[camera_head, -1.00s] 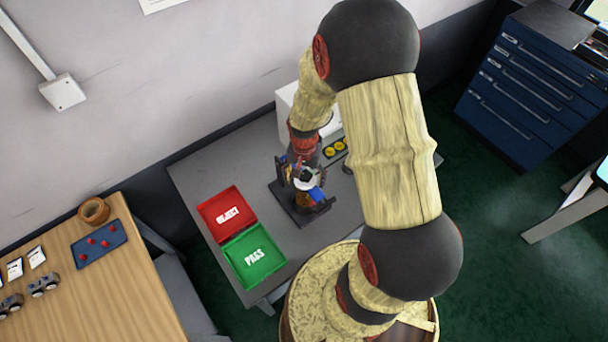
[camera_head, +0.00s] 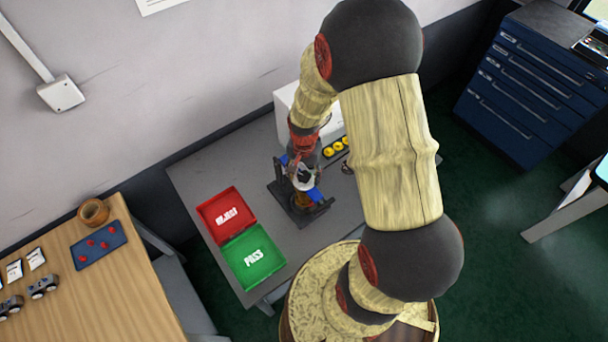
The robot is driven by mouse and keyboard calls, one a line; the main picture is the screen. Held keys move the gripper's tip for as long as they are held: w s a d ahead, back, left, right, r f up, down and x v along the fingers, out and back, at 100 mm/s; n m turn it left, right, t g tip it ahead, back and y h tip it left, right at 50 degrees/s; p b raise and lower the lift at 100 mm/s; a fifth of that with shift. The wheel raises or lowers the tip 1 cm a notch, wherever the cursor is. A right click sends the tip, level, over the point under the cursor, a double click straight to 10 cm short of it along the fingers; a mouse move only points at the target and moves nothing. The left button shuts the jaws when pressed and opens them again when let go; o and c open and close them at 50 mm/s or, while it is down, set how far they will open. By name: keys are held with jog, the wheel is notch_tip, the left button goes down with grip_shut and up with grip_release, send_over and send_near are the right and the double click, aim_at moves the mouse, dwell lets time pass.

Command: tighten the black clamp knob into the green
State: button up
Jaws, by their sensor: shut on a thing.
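The valve positioner fixture (camera_head: 300,208) stands on the grey table, with a dark base, a pale round part and blue pieces. My gripper (camera_head: 304,172) is over the top of the fixture and is shut on a small dark part there, which I take to be the black clamp knob (camera_head: 304,177). The fingers hide most of the knob. The green zone of its scale is too small to make out in this view.
A red REJECT tray (camera_head: 227,214) and a green PASS tray (camera_head: 253,257) lie left of the fixture. A wooden table (camera_head: 100,285) is at the left.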

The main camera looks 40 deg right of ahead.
jog(key=shift+s+a+f, duration=0.15)
jog(key=shift+s+f, duration=0.15)
jog(key=shift+s, duration=0.05)
jog(key=shift+a+n, duration=0.1)
jog(key=shift+n, duration=1.1)
jog(key=n, duration=0.3)
jog(key=shift+n, duration=0.3)
jog(key=n, duration=0.3)
jog(key=shift+w+n, duration=0.1)
jog(key=shift+n, duration=0.3)
jog(key=n, duration=0.4)
jog(key=shift+w+r, duration=0.1)
jog(key=shift+c, duration=1.3)
grip_shut()
